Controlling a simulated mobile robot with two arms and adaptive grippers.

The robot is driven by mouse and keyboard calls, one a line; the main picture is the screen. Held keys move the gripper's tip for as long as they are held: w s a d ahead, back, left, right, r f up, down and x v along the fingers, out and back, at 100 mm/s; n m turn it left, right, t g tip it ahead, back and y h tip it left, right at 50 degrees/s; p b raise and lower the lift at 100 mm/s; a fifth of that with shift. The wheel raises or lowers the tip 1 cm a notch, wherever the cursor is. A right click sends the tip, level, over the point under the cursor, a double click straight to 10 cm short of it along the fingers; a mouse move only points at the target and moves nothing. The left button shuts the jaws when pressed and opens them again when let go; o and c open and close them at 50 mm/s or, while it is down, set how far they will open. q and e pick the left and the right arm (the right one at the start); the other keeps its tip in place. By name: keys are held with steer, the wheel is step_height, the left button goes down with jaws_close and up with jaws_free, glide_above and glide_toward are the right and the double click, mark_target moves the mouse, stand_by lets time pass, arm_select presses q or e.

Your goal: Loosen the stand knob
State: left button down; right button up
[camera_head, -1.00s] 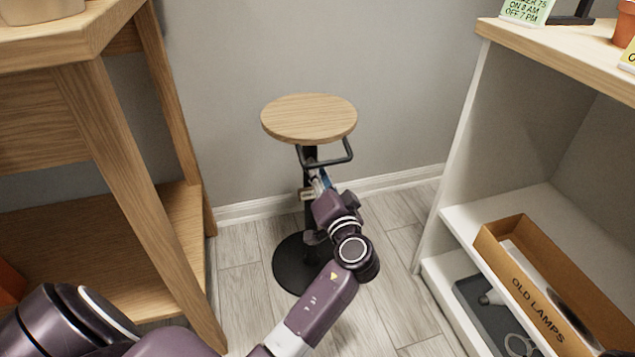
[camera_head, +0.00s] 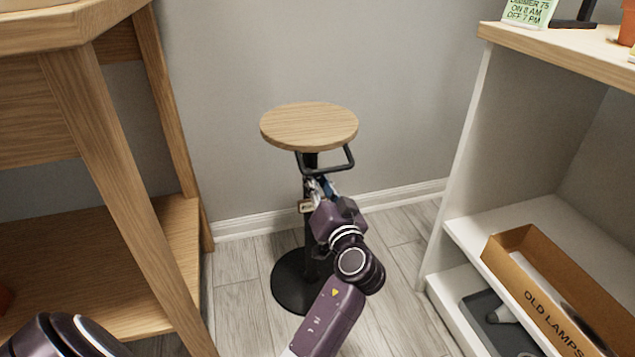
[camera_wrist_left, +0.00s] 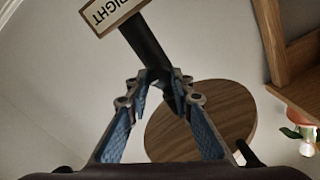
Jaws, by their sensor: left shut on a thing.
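The plant stand has a round wooden top (camera_head: 309,126), a black post and a round black base (camera_head: 290,283). A black bent handle (camera_head: 345,160) sits under the top. My left gripper (camera_head: 318,186) is at the post just below the top. In the left wrist view its fingertips (camera_wrist_left: 157,88) are closed in on both sides of a dark part at the black post (camera_wrist_left: 148,45). The stand knob is mostly hidden between the fingers. A small framed label (camera_wrist_left: 112,12), partly cut off, is on the post. My right gripper is not in view.
A wooden bench (camera_head: 110,170) stands close on the left. A white shelf unit (camera_head: 470,150) stands on the right, with a cardboard box marked OLD LAMPS (camera_head: 545,300) and a grey tray (camera_head: 490,318). The wall is close behind the stand.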

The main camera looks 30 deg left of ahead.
arm_select(q)
steer(key=shift+f, duration=0.1)
steer(key=c, duration=1.7)
jaws_free()
